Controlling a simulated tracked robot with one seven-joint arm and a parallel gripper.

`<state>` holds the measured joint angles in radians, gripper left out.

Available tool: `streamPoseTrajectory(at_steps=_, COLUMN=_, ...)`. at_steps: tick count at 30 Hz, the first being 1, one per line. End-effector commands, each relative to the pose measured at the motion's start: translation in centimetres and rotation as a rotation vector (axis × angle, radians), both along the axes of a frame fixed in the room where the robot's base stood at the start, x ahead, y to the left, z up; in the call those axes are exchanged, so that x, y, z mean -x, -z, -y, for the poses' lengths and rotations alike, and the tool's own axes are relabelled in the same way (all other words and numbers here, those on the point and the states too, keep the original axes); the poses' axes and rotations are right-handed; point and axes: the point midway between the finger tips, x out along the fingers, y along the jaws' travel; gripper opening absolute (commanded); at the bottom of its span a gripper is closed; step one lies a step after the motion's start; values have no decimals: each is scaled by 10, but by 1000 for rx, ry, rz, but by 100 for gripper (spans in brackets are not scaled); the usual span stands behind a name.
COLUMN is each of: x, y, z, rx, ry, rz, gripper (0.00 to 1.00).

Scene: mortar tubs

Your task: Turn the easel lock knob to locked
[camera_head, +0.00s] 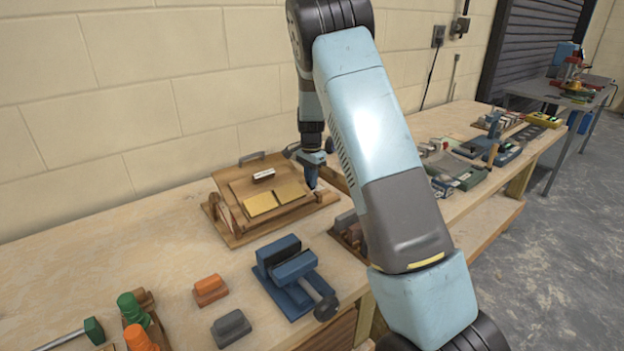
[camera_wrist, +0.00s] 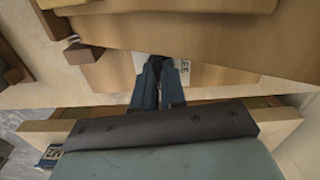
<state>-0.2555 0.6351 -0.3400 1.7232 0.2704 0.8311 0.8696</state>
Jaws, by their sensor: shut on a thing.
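The wooden easel (camera_head: 226,228) stands on the workbench by the wall, with yellow pads (camera_head: 261,203) and a small white-and-dark block (camera_head: 263,175) on its board. My gripper (camera_head: 312,186) points down at the easel's right side. In the wrist view my blue fingers (camera_wrist: 158,88) are shut close together beside the wooden board (camera_wrist: 180,35). The lock knob is hidden between and behind the fingers. A white label (camera_wrist: 184,72) with the letters "EE" partly shows next to them; its rest is covered. I cannot see which way the knob is turned.
A blue vise-like tool (camera_head: 292,280), an orange block (camera_head: 210,289) and a grey block (camera_head: 231,327) lie in front of the easel. Green and orange knobbed pieces (camera_head: 135,312) stand at the front left. Trays and tools (camera_head: 460,172) crowd the bench's right part.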

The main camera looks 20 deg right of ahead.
Motion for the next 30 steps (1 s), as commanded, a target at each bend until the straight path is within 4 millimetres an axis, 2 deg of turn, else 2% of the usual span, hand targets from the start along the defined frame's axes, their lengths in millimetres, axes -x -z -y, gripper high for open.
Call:
streamPoseTrajectory(at_steps=9, x=-2, y=-1, z=-3, rx=-2, ry=98, rz=6, gripper=0)
streamPoseTrajectory(at_steps=24, x=-3, y=-2, z=-4, rx=-3, ry=114, rz=8, gripper=0)
streamPoseTrajectory(at_steps=25, x=-3, y=-2, z=-4, rx=-4, ry=114, rz=8, gripper=13)
streamPoseTrajectory(at_steps=30, x=-2, y=-1, z=-3, rx=-3, ry=115, rz=5, gripper=30)
